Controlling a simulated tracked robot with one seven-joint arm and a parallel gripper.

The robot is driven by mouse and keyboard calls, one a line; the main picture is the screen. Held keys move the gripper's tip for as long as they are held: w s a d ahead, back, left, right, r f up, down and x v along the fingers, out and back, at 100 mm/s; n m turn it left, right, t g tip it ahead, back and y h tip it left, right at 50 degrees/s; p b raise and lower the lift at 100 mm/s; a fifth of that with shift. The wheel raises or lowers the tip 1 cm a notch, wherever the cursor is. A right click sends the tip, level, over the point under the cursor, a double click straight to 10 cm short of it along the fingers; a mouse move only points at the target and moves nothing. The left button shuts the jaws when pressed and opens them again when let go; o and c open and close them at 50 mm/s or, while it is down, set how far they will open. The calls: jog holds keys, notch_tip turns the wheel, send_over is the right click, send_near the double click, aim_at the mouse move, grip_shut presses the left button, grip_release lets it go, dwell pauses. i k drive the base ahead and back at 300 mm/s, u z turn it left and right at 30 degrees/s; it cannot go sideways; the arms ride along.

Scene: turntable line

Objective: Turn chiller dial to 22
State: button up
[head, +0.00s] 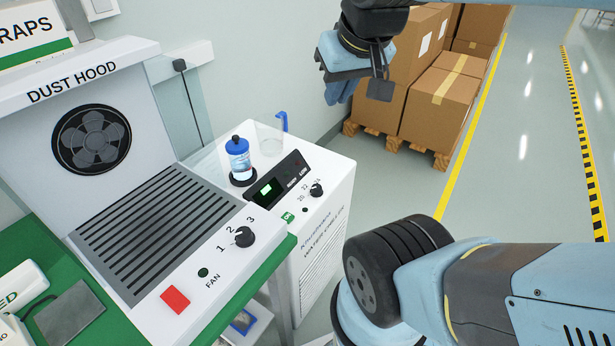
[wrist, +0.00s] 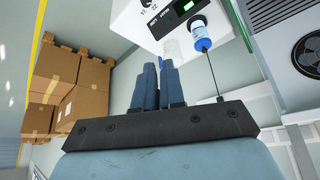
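The chiller is a white box (head: 325,215) with a black knob, its dial (head: 316,190), on the sloped front panel. Small numbers 20, 22 and a partly hidden third stand around the dial; I cannot make out where its pointer aims. A dark display with a green lit readout (head: 265,190) sits left of the dial. My gripper (head: 338,92) is raised in the air behind the chiller, well apart from the dial. In the wrist view its two blue fingers (wrist: 159,85) lie side by side, shut with nothing between them. The chiller shows upside down there (wrist: 150,22).
A blue-capped bottle (head: 238,160) and a clear jug with a blue handle (head: 271,138) stand on the chiller top. The dust hood (head: 150,225) with its own fan knob (head: 244,237) is at left. Boxes on a pallet (head: 435,100) stand behind; floor at right is clear.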

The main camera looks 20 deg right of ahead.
aim_at(316, 190)
jog(key=k, duration=0.5)
jog(key=z, duration=1.35)
jog(key=k, duration=1)
jog(key=u, duration=1.35)
jog(key=i, duration=1)
jog(key=z, duration=0.15)
